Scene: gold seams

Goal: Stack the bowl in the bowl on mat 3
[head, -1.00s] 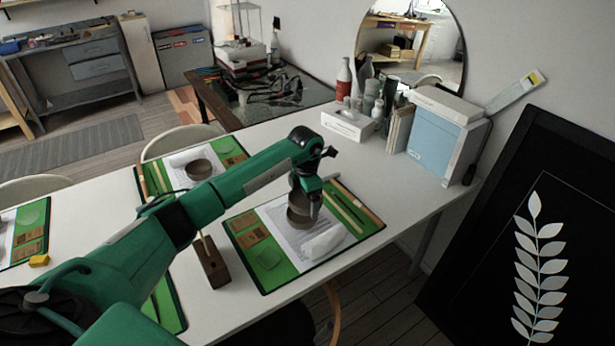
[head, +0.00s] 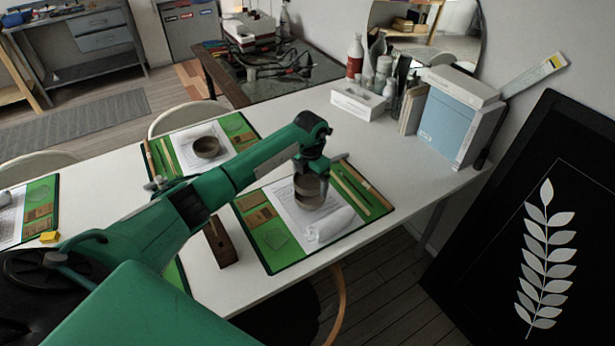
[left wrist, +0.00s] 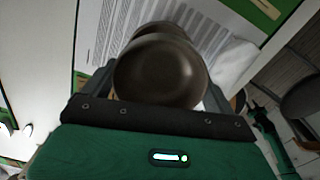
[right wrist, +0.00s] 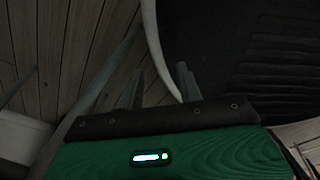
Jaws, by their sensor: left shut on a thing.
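My left gripper (head: 312,176) is shut on a brown bowl (head: 308,184), which also fills the middle of the left wrist view (left wrist: 160,74). The held bowl is over a second brown bowl (head: 309,203) on the front right green mat (head: 276,238). In the left wrist view the second bowl (left wrist: 165,29) shows behind the held one, partly hidden. I cannot tell whether the two bowls touch. No mat number is readable. My right gripper (right wrist: 160,85) shows in the right wrist view with its fingers apart and empty, away from the table top.
A crumpled white cloth or paper (head: 330,225) lies on the same mat beside the bowls. A dark brown block (head: 220,242) stands left of it. Another mat (head: 240,125) at the back holds another bowl (head: 206,147). A white box (head: 357,103) and bottles stand behind.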

